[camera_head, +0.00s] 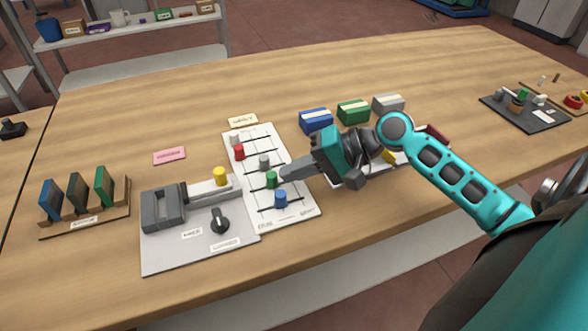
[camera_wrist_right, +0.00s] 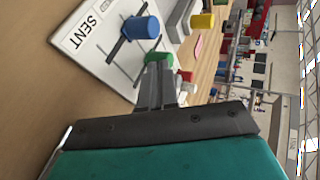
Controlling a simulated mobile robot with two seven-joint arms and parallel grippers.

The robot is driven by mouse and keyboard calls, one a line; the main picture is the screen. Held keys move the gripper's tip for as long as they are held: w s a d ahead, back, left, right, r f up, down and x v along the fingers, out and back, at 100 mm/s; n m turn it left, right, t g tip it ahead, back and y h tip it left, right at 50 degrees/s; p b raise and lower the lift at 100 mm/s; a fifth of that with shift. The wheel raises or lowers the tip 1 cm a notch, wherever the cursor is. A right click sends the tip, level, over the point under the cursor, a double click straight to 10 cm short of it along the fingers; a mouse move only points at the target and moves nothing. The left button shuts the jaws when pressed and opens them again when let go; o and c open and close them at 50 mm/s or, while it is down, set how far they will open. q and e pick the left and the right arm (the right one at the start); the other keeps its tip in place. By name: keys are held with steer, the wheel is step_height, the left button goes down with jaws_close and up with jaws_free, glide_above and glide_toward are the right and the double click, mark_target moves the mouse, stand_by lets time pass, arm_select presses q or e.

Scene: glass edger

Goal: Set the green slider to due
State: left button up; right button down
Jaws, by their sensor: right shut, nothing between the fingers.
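The white slider board (camera_head: 300,213) lies on the table with red, grey, green and blue knobs on dark tracks. The green slider (camera_head: 271,180) sits toward the left part of its track, between the grey and blue knobs. My right gripper (camera_head: 284,174) is shut and empty, with its fingertips right beside the green slider on its right. In the right wrist view, the green slider (camera_wrist_right: 158,62) is partly hidden behind the fingers; I cannot tell whether they touch. The blue slider (camera_wrist_right: 141,27) stands close by, near the printed word "SENT" (camera_wrist_right: 83,35). My left gripper is not in view.
A grey plate (camera_head: 165,257) with a black knob and a yellow-topped part adjoins the board on the left. Blue (camera_head: 316,121), green (camera_head: 353,112) and grey (camera_head: 389,103) blocks stand behind my right gripper. The front table area is clear.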

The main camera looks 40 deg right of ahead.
mark_target(271, 194)
steer(key=shift+a, duration=0.1)
steer(key=shift+a, duration=0.1)
steer(key=a+p, duration=0.1)
steer(key=a, duration=0.1)
steer(key=w+a+p, duration=0.1)
steer(key=a+p, duration=0.1)
steer(key=shift+a+r, duration=0.1)
steer(key=shift+r, duration=0.05)
steer(key=shift+w+a, duration=0.1)
steer(key=shift+f, duration=0.2)
